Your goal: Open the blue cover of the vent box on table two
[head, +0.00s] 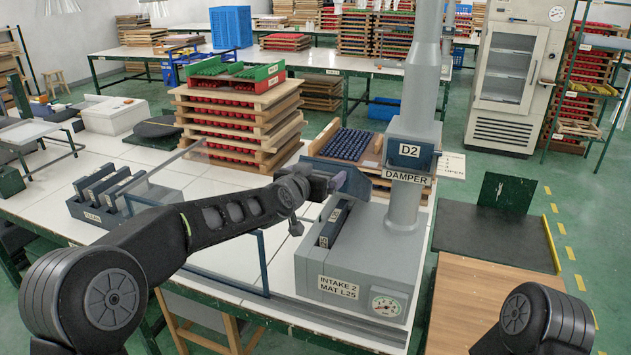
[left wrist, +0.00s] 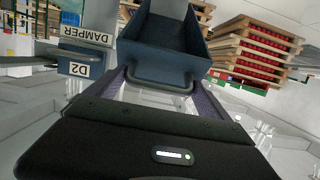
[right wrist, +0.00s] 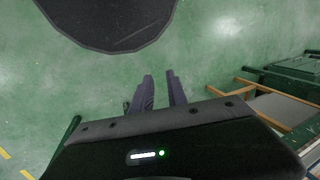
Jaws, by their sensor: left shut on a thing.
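The grey vent box (head: 350,275), labelled INTAKE 2 MAT L25, stands on the white table below the D2 damper column (head: 405,205). Its blue cover (head: 352,184) shows beside the column, partly behind my left gripper (head: 325,187). In the left wrist view the cover (left wrist: 165,38) looks like a shallow blue tray with a bar handle (left wrist: 165,84) between my left fingers. My left gripper is shut on that handle. A dark labelled insert (head: 334,222) shows in the box top. My right gripper (right wrist: 160,92) is empty, fingers apart, over green floor.
A clear panel (head: 225,250) stands left of the vent box. A rack marked CLEAN (head: 105,195) sits further left. Stacked wooden trays (head: 235,115) stand behind my left arm.

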